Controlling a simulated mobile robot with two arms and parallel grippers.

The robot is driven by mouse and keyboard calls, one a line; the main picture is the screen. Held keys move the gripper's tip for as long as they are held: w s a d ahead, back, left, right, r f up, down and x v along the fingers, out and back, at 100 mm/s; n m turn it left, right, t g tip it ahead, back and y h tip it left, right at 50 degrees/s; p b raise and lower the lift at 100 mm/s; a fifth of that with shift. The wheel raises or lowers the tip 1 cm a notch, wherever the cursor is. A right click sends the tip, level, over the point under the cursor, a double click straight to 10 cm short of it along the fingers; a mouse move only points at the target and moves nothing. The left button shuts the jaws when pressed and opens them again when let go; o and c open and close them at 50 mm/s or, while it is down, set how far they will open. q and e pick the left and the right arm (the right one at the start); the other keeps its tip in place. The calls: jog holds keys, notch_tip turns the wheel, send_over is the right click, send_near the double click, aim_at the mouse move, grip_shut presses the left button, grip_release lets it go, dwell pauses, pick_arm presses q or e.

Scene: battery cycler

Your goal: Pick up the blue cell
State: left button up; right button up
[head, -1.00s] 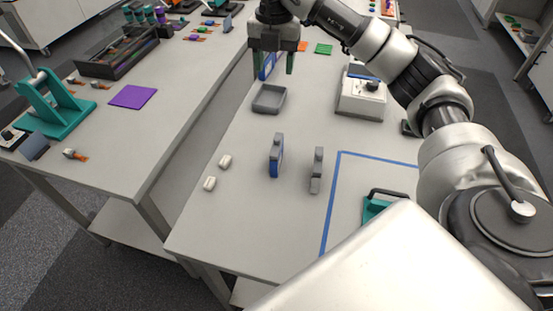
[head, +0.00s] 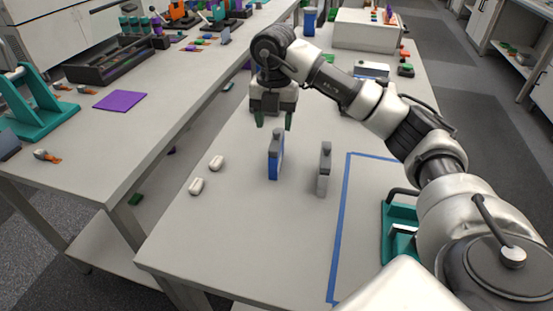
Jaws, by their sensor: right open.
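The blue cell (head: 275,163) stands upright on the bench, blue with a grey top. My right gripper (head: 273,124) is open, its green fingertips pointing down. In the picture it hangs just above and behind the cell's top, apart from it, with nothing between its fingers. A similar grey cell (head: 324,172) stands upright to the right of the blue one. My left gripper is not in view.
Blue tape (head: 342,205) marks an area on the right, with a teal fixture (head: 400,226) inside. A purple mat (head: 120,99) lies on the left bench. The front of the bench is clear.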

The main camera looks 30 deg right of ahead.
aim_at(277, 139)
jog(key=f, duration=0.6)
jog(key=shift+s+d+f+p, duration=0.2)
jog(key=shift+f+p, duration=0.2)
grip_shut()
jog(key=shift+r, duration=0.1)
dwell(1.0)
